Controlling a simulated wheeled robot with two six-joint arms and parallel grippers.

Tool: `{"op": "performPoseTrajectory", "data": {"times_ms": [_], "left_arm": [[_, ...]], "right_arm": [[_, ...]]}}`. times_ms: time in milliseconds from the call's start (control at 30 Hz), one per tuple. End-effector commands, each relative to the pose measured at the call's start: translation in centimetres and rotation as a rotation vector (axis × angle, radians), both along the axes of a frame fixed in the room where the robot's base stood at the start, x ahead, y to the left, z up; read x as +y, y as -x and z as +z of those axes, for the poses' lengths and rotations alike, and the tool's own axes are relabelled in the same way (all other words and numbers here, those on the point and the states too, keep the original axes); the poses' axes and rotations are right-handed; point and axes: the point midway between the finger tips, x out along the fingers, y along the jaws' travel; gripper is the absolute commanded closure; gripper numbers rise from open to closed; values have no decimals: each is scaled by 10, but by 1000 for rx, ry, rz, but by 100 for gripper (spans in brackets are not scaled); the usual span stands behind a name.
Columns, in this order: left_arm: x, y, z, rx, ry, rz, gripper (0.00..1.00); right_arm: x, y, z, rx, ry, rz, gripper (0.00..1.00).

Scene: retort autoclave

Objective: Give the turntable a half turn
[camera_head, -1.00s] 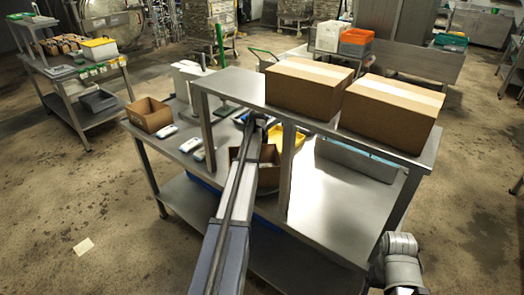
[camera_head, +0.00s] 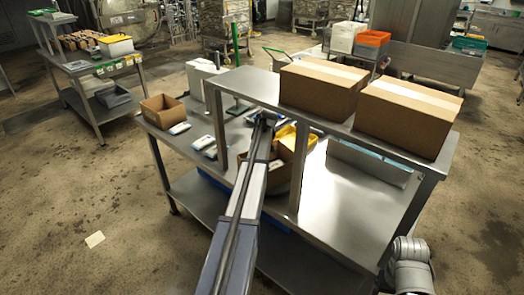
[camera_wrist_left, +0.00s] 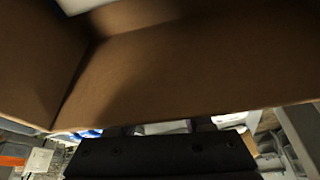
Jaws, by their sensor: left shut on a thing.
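An open brown cardboard box (camera_head: 281,168) stands on the bench under the raised shelf, partly hidden behind my left arm. In the left wrist view the box's brown walls (camera_wrist_left: 180,70) fill the upper half, close above the dark gripper body. A link of my right arm shows lower right; its gripper is out of view.
Two closed cartons (camera_head: 320,88) (camera_head: 408,115) sit on the raised shelf (camera_head: 250,88). A yellow bin (camera_head: 287,136) is just behind the open box. A smaller open box (camera_head: 162,111) and white devices (camera_head: 203,142) lie at left. The bench (camera_head: 345,200) is clear at right.

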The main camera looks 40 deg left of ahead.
Motion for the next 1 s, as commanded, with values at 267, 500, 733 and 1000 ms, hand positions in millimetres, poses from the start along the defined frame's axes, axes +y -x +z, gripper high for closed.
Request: {"op": "performPoseTrajectory", "data": {"times_ms": [267, 500, 733, 1000], "left_arm": [[6, 14, 0, 1, 2, 139, 100], [9, 25, 0, 1, 2, 253, 100], [11, 35, 0, 1, 2, 343, 100], [12, 42, 0, 2, 3, 409, 100]], "right_arm": [[0, 0, 0, 0, 0, 0, 20], [0, 0, 0, 0, 0, 0, 20], [0, 0, 0, 0, 0, 0, 20], [0, 0, 0, 0, 0, 0, 20]]}}
